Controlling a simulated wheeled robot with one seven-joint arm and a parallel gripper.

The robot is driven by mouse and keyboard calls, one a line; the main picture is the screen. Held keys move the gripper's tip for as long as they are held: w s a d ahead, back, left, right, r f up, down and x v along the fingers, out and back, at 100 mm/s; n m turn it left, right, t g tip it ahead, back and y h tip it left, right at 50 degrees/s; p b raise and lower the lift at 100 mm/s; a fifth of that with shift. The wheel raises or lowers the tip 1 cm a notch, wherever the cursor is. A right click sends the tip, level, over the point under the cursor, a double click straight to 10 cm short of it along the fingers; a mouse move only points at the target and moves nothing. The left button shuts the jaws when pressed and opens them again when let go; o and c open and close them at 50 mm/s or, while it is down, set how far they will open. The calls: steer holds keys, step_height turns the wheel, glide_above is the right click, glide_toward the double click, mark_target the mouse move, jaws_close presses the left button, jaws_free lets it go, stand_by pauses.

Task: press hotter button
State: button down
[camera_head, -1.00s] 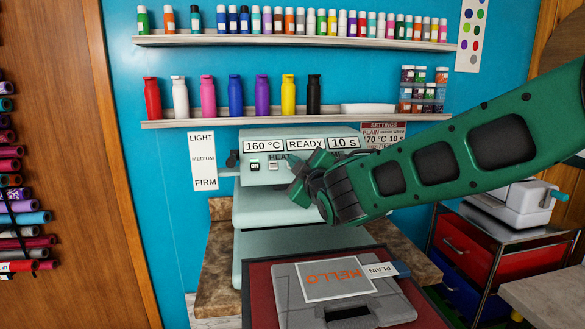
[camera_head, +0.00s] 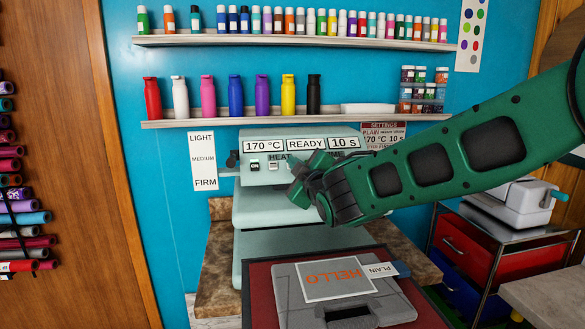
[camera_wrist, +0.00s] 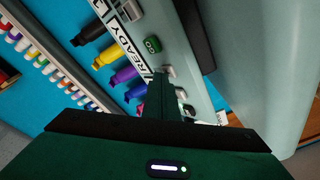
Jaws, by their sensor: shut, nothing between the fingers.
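The pale green heat press (camera_head: 262,178) shows "170 °C", "READY" and "10 s" on its front panel. An "ON" switch (camera_head: 255,166) and a small pale button (camera_head: 273,166) under the word "HEAT" are visible. My gripper (camera_head: 297,180) is shut and empty, in front of the panel just right of that pale button, covering the other controls there. In the wrist view my shut fingers (camera_wrist: 160,88) reach to the row of buttons, beside a pale button (camera_wrist: 168,72). I cannot tell whether the tip touches a button, and no hotter label is readable.
A grey cartridge-shaped item (camera_head: 390,308) with a "HELLO" sheet (camera_head: 335,280) and a "PLAIN" tag (camera_head: 380,270) lies on the red pad below. A settings sign (camera_head: 378,137) hangs behind my arm. Bottles line the shelf (camera_head: 230,122) above.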

steer(key=shift+s+r, duration=0.1)
steer(key=shift+s+d+r, duration=0.15)
steer(key=shift+s+r, duration=0.35)
steer(key=s+r, duration=0.1)
steer(key=s+d+r, duration=0.1)
steer(key=s+r, duration=0.1)
steer(key=shift+s+r, duration=0.2)
steer(key=shift+r, duration=0.05)
stand_by(0.4)
stand_by(1.4)
